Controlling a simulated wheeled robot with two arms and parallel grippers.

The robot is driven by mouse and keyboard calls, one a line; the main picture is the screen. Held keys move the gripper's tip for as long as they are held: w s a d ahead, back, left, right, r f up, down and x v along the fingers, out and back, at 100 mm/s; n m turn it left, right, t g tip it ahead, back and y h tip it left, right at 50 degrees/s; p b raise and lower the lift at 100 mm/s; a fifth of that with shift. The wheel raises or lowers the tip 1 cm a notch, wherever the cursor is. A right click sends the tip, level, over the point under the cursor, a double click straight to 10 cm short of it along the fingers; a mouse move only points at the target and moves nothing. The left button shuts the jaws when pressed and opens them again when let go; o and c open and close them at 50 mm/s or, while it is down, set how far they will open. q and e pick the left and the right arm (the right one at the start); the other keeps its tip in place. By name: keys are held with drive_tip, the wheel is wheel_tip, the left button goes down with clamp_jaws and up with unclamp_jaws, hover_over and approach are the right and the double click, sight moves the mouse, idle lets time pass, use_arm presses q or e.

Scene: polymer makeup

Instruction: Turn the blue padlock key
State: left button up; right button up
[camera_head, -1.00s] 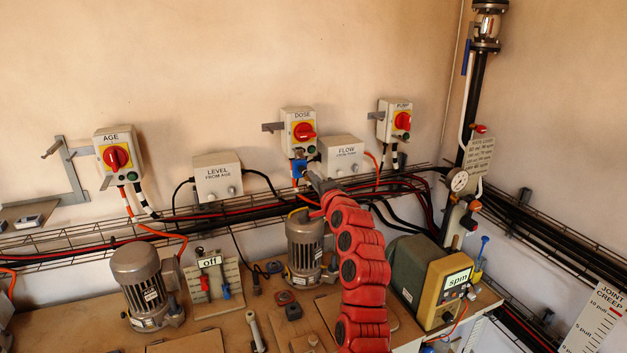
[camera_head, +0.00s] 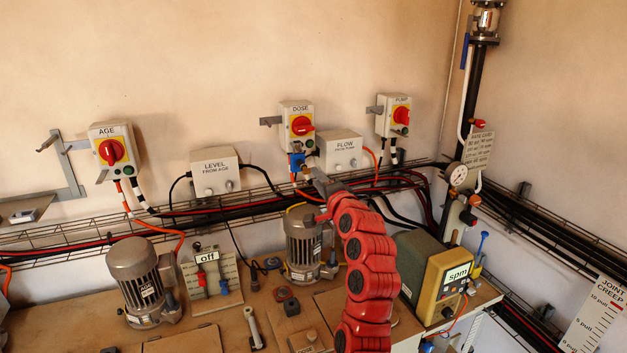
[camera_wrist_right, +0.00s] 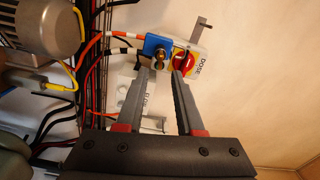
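The blue padlock (camera_head: 297,160) hangs at the bottom of the DOSE switch box (camera_head: 300,126). In the right wrist view the padlock (camera_wrist_right: 156,45) faces me, with a brass-coloured key (camera_wrist_right: 160,56) on its front. My right gripper (camera_head: 312,173) reaches up to just below and right of the padlock. In the right wrist view the gripper (camera_wrist_right: 161,74) is open, its two fingers apart with the key in line with the gap. I cannot tell whether a finger touches it. My left gripper is not in view.
A FLOW box (camera_head: 341,149) is right of the padlock. Cables and a wire tray (camera_head: 250,202) run along the wall below. A grey motor (camera_head: 303,245) and a green-yellow pump (camera_head: 435,280) stand on the bench. AGE (camera_head: 113,150) and PUMP (camera_head: 396,115) switches flank it.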

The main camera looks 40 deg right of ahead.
drive_tip(key=b+v, duration=0.4)
drive_tip(key=v, duration=0.8)
drive_tip(key=shift+s, duration=0.4)
drive_tip(key=shift+a, duration=0.1)
